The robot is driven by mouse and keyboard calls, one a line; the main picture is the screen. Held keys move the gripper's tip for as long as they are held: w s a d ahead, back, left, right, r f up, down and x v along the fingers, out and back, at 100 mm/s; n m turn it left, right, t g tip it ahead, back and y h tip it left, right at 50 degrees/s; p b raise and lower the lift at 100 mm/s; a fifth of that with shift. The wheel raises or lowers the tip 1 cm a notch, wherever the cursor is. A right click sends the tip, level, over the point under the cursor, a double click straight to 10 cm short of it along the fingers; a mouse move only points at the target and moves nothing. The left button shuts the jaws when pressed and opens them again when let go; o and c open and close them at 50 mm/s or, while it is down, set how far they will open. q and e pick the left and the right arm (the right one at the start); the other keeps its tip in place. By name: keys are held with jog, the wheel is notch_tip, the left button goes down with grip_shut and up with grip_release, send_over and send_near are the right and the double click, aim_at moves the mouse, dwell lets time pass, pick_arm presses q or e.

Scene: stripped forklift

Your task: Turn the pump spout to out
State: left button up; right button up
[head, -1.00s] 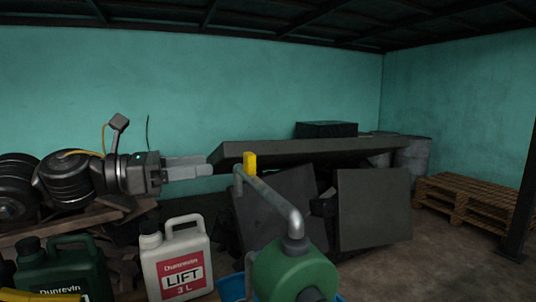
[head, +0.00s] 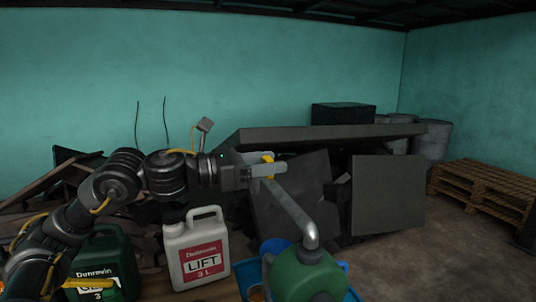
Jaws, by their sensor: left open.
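The green pump (head: 308,276) stands at the lower middle of the head view. Its grey metal spout (head: 292,208) rises from the top and slants up and to the left, with a yellow piece (head: 268,157) at its far end. My left gripper (head: 272,166) is open at that far end. Its fingers overlap the yellow piece in the picture and partly hide the spout's end. Whether they touch it cannot be told. My right gripper is not in view.
A white LIFT jug (head: 197,250) and a dark green jug (head: 105,262) stand left of the pump. A blue tray (head: 247,270) is at the pump's foot. Dark panels (head: 388,200) lean behind, and wooden pallets (head: 487,190) lie at the right.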

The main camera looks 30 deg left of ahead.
pick_arm(q)
jog(key=shift+w+d, duration=0.15)
jog(key=shift+w, duration=0.05)
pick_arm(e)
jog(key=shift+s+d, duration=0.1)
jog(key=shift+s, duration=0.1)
pick_arm(q)
jog(key=shift+s, duration=0.1)
jog(key=shift+c, duration=0.4)
